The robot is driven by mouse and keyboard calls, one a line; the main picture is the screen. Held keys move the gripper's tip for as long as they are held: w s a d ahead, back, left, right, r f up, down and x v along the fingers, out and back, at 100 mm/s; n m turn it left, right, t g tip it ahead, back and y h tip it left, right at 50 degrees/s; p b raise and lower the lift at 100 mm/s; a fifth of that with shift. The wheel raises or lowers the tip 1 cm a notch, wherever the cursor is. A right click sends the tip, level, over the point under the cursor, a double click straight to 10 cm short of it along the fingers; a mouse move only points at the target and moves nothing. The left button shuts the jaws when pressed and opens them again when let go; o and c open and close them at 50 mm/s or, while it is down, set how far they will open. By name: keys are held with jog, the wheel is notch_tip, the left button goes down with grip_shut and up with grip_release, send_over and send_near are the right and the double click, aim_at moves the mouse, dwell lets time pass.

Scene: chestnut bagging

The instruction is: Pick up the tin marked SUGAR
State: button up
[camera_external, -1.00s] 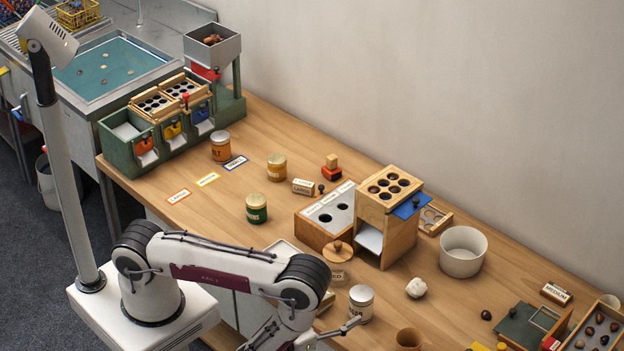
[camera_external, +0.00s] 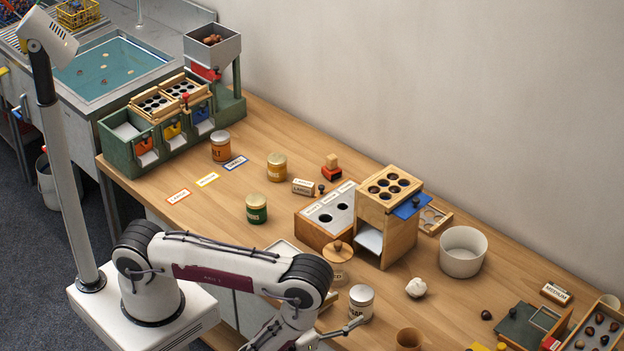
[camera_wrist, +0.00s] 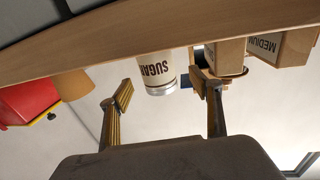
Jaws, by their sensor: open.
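The SUGAR tin (camera_external: 361,305) is white with a silver lid and stands upright near the front edge of the bench. In the wrist view the SUGAR tin (camera_wrist: 154,70) appears upside down, its lettering readable, in the space ahead of and between my fingers. My gripper (camera_wrist: 164,93) is open and empty, one finger on each side of the tin's line. In the outside view my gripper (camera_external: 342,332) is low at the bench's front edge, just in front of the tin. Its fingers are partly hidden there, and I cannot tell whether they touch the tin.
A wooden sorting box (camera_external: 400,235) stands farther back. Bare bench lies between tin and cup.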

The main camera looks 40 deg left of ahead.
aim_at(362, 299)
jog(key=shift+w, duration=0.4)
jog(key=shift+w+d+r, duration=0.1)
jog(key=shift+w+d, duration=0.1)
jog(key=shift+w, duration=0.65)
jog(key=shift+w+d+r, duration=0.1)
jog(key=shift+w+d, duration=0.15)
jog(key=shift+w, duration=0.6)
jog(key=shift+w+d+r, duration=0.1)
jog(key=shift+w+d, duration=0.1)
jog(key=shift+w, duration=0.65)
jog(key=shift+c, duration=0.3)
jog(key=c, duration=1.4)
jog(key=shift+r, duration=0.2)
jog(key=shift+r, duration=4.8)
